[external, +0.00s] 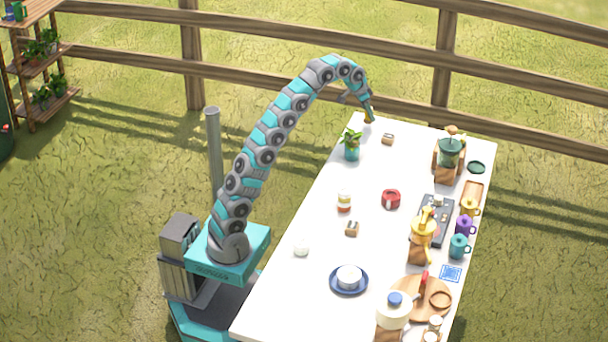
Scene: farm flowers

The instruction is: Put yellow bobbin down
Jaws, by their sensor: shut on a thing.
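My gripper (369,116) is at the far left corner of the white table (310,220), pointing down. It is shut on the yellow bobbin (369,121), which shows only as a small yellowish-tan piece at the fingertips. The bobbin is at or just above the tabletop; I cannot tell whether it touches. The fingers hide most of it.
A potted plant (351,150) stands close, left and nearer, and a small wooden block (388,139) lies to the right. A red mug (391,198) and a banded jar (344,201) stand mid-table. The right side is crowded. A wooden fence (300,80) runs behind.

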